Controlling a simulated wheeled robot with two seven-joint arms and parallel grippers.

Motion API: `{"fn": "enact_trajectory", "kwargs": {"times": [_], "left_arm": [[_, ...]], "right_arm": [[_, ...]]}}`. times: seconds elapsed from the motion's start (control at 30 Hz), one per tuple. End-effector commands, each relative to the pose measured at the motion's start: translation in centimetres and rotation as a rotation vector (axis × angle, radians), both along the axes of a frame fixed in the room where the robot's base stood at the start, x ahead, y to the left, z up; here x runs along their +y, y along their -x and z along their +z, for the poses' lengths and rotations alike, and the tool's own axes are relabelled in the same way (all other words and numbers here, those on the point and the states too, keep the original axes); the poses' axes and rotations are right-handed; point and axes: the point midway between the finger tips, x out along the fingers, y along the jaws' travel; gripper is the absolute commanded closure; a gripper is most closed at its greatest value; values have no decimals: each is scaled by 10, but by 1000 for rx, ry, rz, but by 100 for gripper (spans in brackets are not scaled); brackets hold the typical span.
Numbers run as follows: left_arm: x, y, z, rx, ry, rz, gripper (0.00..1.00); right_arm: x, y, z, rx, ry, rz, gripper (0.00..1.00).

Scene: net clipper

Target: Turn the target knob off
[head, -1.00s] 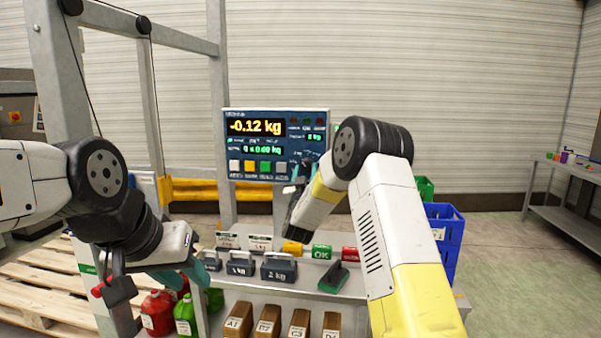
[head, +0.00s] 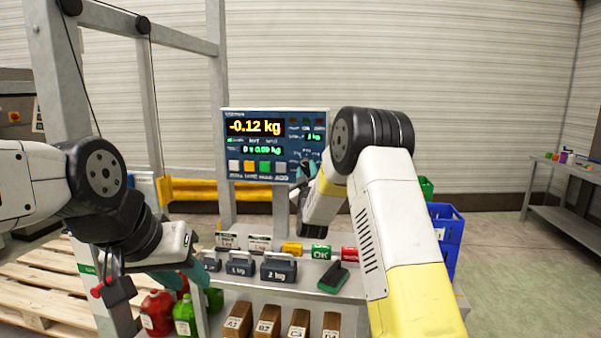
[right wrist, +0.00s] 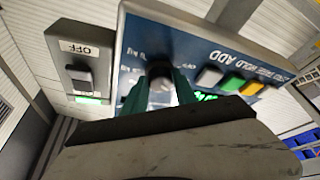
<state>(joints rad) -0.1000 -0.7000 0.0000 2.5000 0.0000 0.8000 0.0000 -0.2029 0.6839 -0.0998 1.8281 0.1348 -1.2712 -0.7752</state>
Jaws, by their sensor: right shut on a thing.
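The blue scale panel (head: 233,205) stands upright at the back of the bench, its display reading -0.12 kg. The target knob (right wrist: 158,70) is a dark round knob on the panel face, seen upside down in the right wrist view. My right gripper (right wrist: 161,88) has its teal fingers on either side of the knob and is shut on it. In the head view the right gripper (head: 308,170) is at the panel's lower right, and the knob is mostly hidden there. My left gripper (head: 196,274) hangs low at left beside the weights; its opening is unclear.
A grey box marked OFF (right wrist: 80,62) sits beside the panel in the right wrist view. Grey weights (head: 279,268), a green-topped block (head: 334,278) and coloured blocks (head: 321,252) are on the bench. Blue crates (head: 446,228) stand at right.

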Motion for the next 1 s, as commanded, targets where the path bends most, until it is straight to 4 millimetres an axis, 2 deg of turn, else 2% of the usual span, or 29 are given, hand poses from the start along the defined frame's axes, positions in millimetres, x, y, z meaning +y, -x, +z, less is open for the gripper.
{"fn": "enact_trajectory", "kwargs": {"times": [0.6, 1.0], "left_arm": [[0, 0, 0, 0, 0, 0, 66], [0, 0, 0, 0, 0, 0, 66]], "right_arm": [[-3, 1, 6, 148, 568, 2, 100], [-4, 2, 8, 228, 865, 2, 100]]}}
